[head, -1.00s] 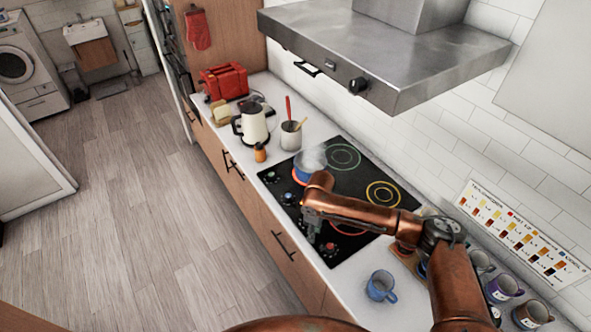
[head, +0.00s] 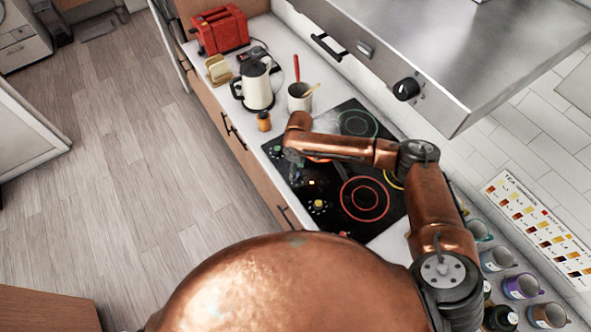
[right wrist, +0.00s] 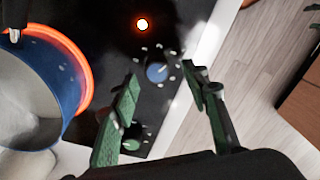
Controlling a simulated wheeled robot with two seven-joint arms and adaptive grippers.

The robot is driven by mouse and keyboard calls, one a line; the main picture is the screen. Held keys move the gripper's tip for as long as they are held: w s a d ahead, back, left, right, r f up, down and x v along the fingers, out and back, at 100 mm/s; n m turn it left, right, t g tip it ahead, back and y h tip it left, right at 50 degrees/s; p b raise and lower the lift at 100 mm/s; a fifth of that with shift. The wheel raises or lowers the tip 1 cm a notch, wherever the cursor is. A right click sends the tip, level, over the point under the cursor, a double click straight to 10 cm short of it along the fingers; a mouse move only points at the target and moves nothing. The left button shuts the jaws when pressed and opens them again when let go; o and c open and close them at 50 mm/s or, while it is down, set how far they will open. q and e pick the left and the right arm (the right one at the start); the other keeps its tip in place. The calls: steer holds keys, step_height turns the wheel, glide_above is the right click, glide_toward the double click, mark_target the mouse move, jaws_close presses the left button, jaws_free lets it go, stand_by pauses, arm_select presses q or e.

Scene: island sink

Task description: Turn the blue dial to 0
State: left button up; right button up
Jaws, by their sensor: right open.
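In the right wrist view the blue dial (right wrist: 157,72) is a small round knob on the black cooktop, with pale marks around it. My right gripper (right wrist: 161,76) is open, its two green fingers on either side of the dial in the picture. I cannot tell whether they touch it. A green dial (right wrist: 131,144) is partly behind the left finger. In the head view my right arm reaches over the cooktop (head: 342,226) to its far front corner and hides most of the gripper; I cannot make out the blue dial there. My left gripper is out of view.
A blue pot (right wrist: 68,95) stands on a glowing orange-red burner (right wrist: 80,60) beside the dials. The range hood (head: 440,60) overhangs at right.

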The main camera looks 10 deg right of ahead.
steer(key=f, duration=0.3)
steer(key=shift+w+a+f, duration=0.1)
steer(key=shift+w+f, duration=0.05)
steer(key=shift+w, duration=0.2)
steer(key=shift+w+f, duration=0.25)
steer(key=shift+f, duration=0.05)
steer(key=shift+s+r, duration=0.25)
steer(key=shift+s, duration=0.2)
steer(key=shift+w+f, duration=0.15)
steer(key=shift+w, duration=0.15)
steer(key=c, duration=0.5)
steer(key=shift+s, duration=0.15)
steer(key=c, duration=0.5)
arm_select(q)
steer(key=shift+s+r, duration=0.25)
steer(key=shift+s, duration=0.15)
arm_select(e)
jaws_close()
